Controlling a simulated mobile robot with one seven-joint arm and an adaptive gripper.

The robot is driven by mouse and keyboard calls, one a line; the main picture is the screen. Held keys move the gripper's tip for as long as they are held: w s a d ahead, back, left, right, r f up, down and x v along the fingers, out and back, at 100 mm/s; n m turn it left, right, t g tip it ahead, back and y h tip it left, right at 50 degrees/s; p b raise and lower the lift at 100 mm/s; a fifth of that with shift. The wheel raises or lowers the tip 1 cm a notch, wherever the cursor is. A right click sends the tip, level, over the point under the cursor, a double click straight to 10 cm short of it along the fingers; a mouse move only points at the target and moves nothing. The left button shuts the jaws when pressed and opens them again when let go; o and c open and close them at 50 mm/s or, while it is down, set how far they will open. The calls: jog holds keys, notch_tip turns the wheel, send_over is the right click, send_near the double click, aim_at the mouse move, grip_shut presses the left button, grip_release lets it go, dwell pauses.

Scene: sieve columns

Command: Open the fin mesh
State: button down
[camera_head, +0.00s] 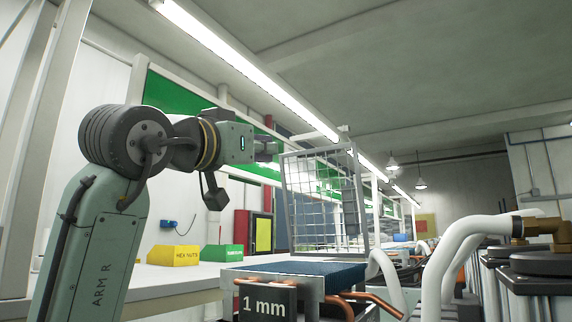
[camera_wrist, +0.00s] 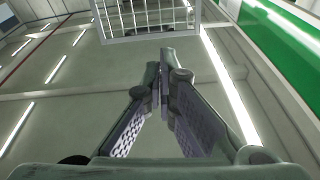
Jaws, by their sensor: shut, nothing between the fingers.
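A grey wire mesh in a square metal frame (camera_head: 283,200) stands raised, near upright, above a dark blue finned block (camera_head: 300,268) in the head view. The block's top is uncovered, and a dark "1 mm" label (camera_head: 264,304) is on its front. The mesh frame also shows at the top of the wrist view (camera_wrist: 150,36). My gripper (camera_head: 272,150) is at the left of the mesh's upper edge, pointing right. In the wrist view its fingers (camera_wrist: 162,62) are together with nothing between them. Whether the fingertips touch the frame cannot be told.
Copper pipes (camera_head: 335,304) and white hoses (camera_head: 470,245) are right of the block. A yellow "hex nuts" bin (camera_head: 173,256) and a green bin (camera_head: 221,253) stand on the white bench (camera_head: 165,281) behind my arm. The air above the mesh is free.

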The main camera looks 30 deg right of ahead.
aim_at(307, 152)
jog(key=shift+n, duration=0.6)
jog(key=p+x, duration=0.5)
jog(key=x, duration=0.6)
jog(key=shift+w+d+r+p, duration=0.15)
jog(key=shift+d+p, duration=0.1)
jog(key=shift+p, duration=0.05)
jog(key=shift+w+d, duration=0.35)
jog(key=shift+d, duration=0.2)
jog(key=shift+d, duration=0.1)
